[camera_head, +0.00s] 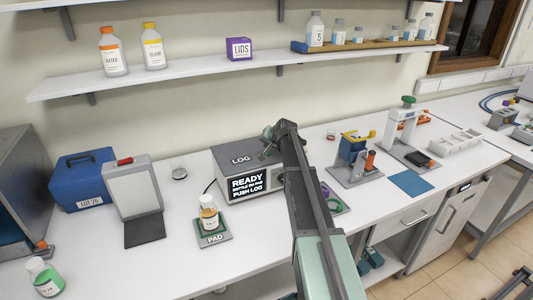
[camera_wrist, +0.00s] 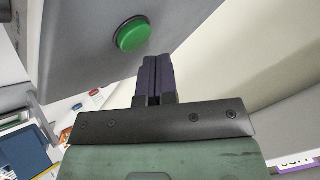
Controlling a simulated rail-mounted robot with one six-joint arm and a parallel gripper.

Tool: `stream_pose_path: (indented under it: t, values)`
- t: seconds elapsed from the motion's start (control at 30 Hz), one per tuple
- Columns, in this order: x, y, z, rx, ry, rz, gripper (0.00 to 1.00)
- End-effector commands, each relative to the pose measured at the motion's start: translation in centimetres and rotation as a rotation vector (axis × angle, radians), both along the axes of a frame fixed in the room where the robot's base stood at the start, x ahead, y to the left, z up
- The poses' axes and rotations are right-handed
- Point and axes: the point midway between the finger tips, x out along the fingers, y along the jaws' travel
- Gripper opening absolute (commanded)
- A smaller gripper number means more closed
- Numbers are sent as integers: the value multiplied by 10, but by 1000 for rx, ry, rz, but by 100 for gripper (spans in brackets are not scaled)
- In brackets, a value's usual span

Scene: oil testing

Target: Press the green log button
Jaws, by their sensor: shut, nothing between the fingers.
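The green log button (camera_wrist: 133,34) is a round cap on the grey top of the LOG box (camera_wrist: 95,28) in the wrist view. My gripper (camera_wrist: 157,64) is shut and empty, with its dark fingertips beside the button and apart from it in the picture. In the head view the LOG box (camera_head: 228,158) stands mid-table, and its screen (camera_head: 249,184) reads "READY", "PUSH LOG". My arm covers the box's right part and hides the button there. A bottle (camera_head: 209,213) with amber liquid stands upright on the green-topped PAD (camera_head: 214,238).
Left of the box are a clear jar (camera_head: 178,168), a tilted grey panel stand (camera_head: 133,188) and a blue case (camera_head: 84,178). A blue-and-grey device (camera_head: 352,160) stands to the right. A shelf (camera_head: 200,72) with bottles runs above. The front-left tabletop is mostly clear.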

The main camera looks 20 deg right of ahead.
Motion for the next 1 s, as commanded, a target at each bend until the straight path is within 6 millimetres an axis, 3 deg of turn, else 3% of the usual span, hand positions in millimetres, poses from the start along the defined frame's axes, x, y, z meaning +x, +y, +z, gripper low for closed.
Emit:
stream_pose_path:
  t: [0.77,1.0]
  values:
    - [0,0,0,0,0,0,0]
    - [0,0,-9,0,0,0,0]
